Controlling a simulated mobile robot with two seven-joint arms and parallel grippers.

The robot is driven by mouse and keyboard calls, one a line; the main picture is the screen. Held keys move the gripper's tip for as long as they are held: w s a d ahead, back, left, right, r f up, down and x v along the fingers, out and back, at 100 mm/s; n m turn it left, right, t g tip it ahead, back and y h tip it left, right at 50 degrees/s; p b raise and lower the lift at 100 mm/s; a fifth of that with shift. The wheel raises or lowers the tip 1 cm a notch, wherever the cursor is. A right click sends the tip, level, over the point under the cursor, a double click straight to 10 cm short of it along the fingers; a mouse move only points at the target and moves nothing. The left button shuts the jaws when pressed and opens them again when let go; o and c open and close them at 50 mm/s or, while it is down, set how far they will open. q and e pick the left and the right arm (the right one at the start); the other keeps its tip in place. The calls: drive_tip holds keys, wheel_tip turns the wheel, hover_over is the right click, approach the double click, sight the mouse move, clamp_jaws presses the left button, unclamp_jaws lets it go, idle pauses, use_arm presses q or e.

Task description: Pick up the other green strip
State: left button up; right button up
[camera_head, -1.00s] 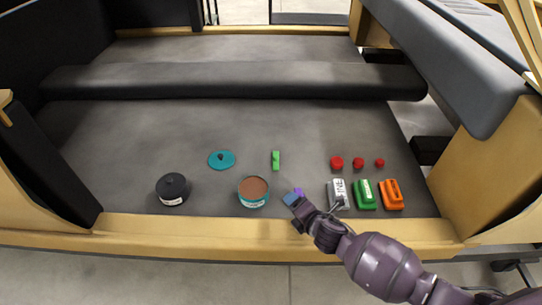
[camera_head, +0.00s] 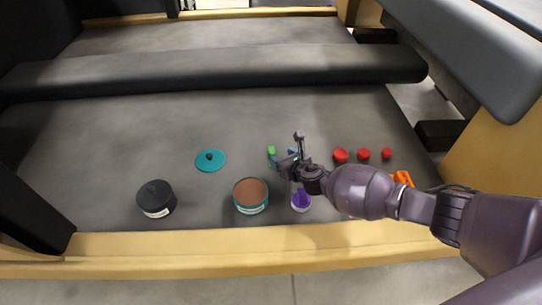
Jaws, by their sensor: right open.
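The green strip (camera_head: 271,150) lies on the grey surface, right of the teal lid. Only its far end shows clearly; my right gripper hides the rest. My right gripper (camera_head: 284,150) is open, with its fingers beside and over the near part of the strip. I cannot tell whether a finger touches it. No second green strip can be made out. My left gripper is not in view.
An open teal tub (camera_head: 251,196) with brown contents, a purple item (camera_head: 301,201), a black lidded pot (camera_head: 156,199) and a teal lid (camera_head: 210,160) stand around. Several red pieces (camera_head: 341,156) and an orange block (camera_head: 402,179) are at right. A dark padded bar (camera_head: 200,72) crosses behind.

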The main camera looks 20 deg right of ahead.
sight(274, 154)
drive_tip(key=shift+w+a+f+b, duration=0.15)
drive_tip(key=shift+w+f+b, duration=0.15)
drive_tip(key=shift+w+f, duration=0.4)
drive_tip(key=shift+w+a+f+b, duration=0.2)
drive_tip(key=shift+w+f+b, duration=0.4)
drive_tip(key=shift+w+f, duration=0.15)
drive_tip(key=shift+b+x, duration=0.4)
drive_tip(key=shift+x, duration=0.6)
drive_tip(key=shift+w+r, duration=0.2)
drive_tip(key=shift+w, duration=0.2)
drive_tip(key=c, duration=0.8)
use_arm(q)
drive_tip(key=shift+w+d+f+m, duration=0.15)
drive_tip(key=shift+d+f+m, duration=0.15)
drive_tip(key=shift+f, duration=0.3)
use_arm(e)
drive_tip(key=shift+s, duration=0.1)
drive_tip(key=shift+c, duration=1.1)
